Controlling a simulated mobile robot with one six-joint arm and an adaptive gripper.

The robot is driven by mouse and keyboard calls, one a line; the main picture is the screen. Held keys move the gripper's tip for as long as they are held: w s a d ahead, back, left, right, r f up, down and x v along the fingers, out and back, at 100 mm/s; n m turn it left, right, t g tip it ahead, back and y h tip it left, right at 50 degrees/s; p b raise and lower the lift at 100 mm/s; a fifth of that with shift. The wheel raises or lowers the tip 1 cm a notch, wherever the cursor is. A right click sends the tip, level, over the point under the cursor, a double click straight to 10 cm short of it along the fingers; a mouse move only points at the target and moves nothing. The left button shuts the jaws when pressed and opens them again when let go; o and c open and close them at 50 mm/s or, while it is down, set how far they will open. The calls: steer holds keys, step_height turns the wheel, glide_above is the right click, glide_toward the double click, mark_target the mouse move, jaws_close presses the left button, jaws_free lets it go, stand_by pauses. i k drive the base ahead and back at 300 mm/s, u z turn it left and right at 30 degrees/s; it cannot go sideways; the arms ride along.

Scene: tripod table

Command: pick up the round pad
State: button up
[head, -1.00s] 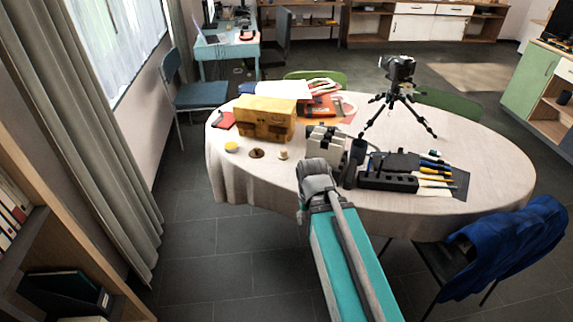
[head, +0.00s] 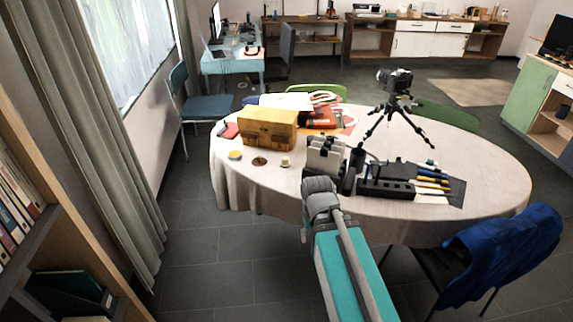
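A small flat brown round piece (head: 259,161), which looks like the round pad, lies on the tablecloth near the table's front left edge. A yellow round piece (head: 235,155) lies just left of it, and a small pale round piece (head: 285,162) stands just right of it. My arm reaches up from the bottom, and its grey end is at the table's front edge, right of the three pieces and apart from them. The fingers of my gripper cannot be made out behind the arm, so its opening and anything in it are hidden.
A yellow-brown box (head: 268,130) stands right behind the round pieces. A white-and-dark holder (head: 325,155), a black organiser (head: 386,187) and a camera on a tripod (head: 394,106) stand further right on the table (head: 490,165). A chair with a blue jacket (head: 505,245) is at front right.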

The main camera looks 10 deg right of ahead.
mark_target(285, 164)
steer(key=u, duration=0.25)
steer(key=i, duration=0.9)
steer(key=z, duration=0.3)
